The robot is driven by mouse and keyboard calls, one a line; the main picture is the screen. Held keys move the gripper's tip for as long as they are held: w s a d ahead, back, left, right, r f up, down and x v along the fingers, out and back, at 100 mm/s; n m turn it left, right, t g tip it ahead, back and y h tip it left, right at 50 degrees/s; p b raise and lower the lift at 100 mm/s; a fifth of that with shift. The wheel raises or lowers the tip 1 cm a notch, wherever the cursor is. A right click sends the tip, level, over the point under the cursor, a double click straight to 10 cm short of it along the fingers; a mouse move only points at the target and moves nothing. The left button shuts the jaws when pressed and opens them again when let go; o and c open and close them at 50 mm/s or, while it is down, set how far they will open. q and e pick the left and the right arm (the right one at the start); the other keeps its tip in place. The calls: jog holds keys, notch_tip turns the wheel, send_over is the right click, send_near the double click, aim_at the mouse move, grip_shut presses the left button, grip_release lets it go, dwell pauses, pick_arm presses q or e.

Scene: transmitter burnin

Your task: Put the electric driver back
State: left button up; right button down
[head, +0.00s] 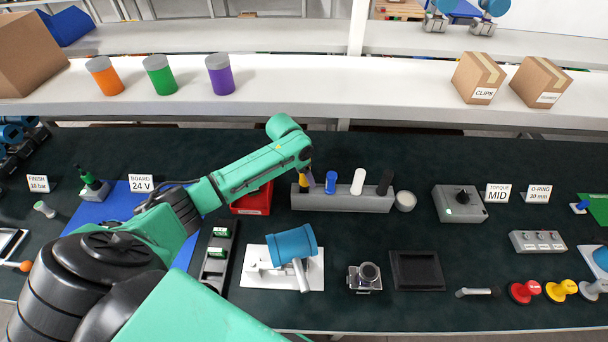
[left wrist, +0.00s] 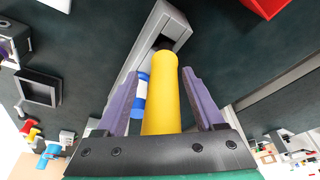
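A yellow cylinder (left wrist: 162,95), which looks like the handle of the driver, stands in the end slot of a grey rack (head: 345,203). Its dark far end meets the slot in the left wrist view. In the head view only a bit of yellow (head: 304,188) shows under my gripper. My left gripper (head: 308,178) reaches down over the rack's left end. Its purple fingers (left wrist: 165,85) lie on either side of the yellow cylinder, with a gap showing at least on one side. My right gripper is not in view.
Blue (head: 331,182), white (head: 358,181) and black (head: 385,182) handles stand close beside in the same rack. A red bin (head: 252,200) is just left of it. A blue drum-shaped part (head: 291,243) lies in front.

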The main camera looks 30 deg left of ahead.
pick_arm(q)
jog(key=shift+s+a, duration=0.2)
jog(key=shift+s, duration=0.05)
jog(key=r, duration=0.1)
jog(key=a+r, duration=0.1)
jog(key=r, duration=0.1)
jog(key=shift+w+r+b, duration=0.15)
jog(key=shift+r+b, duration=0.1)
jog(key=shift+b, duration=0.05)
jog(key=d+v, duration=0.1)
jog(key=v, duration=0.6)
jog(key=shift+a+b, duration=0.3)
jog(key=shift+a, duration=0.15)
jog(key=shift+r, duration=0.2)
